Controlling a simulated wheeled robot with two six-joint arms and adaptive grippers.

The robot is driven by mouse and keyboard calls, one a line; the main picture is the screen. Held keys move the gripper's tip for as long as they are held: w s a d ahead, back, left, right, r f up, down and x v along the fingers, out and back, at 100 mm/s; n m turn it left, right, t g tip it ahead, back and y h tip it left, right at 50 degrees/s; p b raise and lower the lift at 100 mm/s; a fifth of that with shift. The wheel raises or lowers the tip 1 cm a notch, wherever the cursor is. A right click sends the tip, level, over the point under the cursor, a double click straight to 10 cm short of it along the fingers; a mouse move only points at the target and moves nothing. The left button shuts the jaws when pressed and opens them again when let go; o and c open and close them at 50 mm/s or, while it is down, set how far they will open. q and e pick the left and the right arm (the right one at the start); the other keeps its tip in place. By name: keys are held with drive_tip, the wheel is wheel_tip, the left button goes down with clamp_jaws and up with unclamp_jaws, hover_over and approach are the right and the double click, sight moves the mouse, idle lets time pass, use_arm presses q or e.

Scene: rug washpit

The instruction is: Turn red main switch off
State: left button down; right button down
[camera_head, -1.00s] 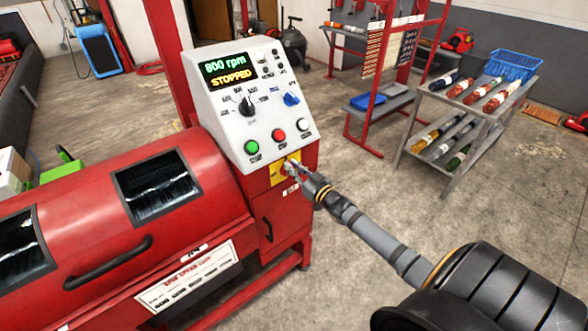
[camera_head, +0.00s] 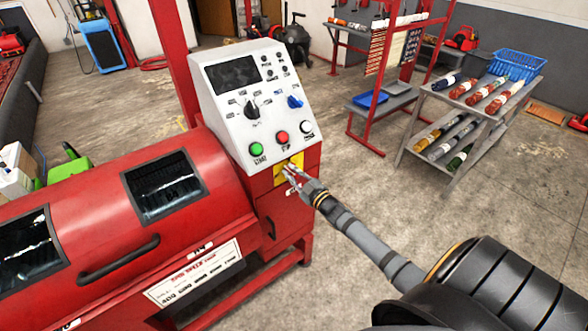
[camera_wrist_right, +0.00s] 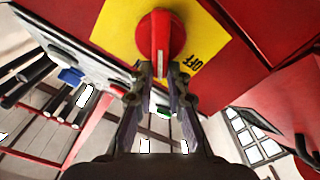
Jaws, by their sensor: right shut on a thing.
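The red main switch (camera_wrist_right: 160,35) is a round knob with a grip bar on a yellow plate (camera_wrist_right: 208,28) marked OFF. In the head view the yellow plate (camera_head: 280,174) sits below the buttons on the red cabinet's front, and the knob is mostly hidden by my gripper. My right gripper (camera_head: 290,174) reaches it from the lower right. In the right wrist view its fingers (camera_wrist_right: 160,75) close on the knob's bar, whose white line points down the picture. The display (camera_head: 232,73) on the grey control panel is dark. My left gripper is not in view.
Green start (camera_head: 257,149), red stop (camera_head: 282,138) and white (camera_head: 307,127) buttons sit just above the switch, with a black dial (camera_head: 251,108) and a blue knob (camera_head: 294,101) higher. The red drum machine (camera_head: 100,235) extends left. A grey cart (camera_head: 470,105) stands right; open floor lies between.

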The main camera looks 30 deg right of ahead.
drive_tip(key=f+n, duration=0.1)
drive_tip(key=n, duration=0.6)
drive_tip(key=a+f+n, duration=0.1)
drive_tip(key=n, duration=0.2)
drive_tip(key=shift+f+n, duration=0.3)
drive_tip(key=shift+n, duration=0.1)
drive_tip(key=shift+r, duration=0.1)
drive_tip(key=c, duration=1.3)
unclamp_jaws()
drive_tip(key=shift+d, duration=0.15)
drive_tip(key=shift+w, duration=0.1)
drive_tip(key=s, duration=0.8)
drive_tip(key=s+d, duration=0.1)
drive_tip(key=s, duration=0.3)
drive_tip(key=shift+b, duration=0.3)
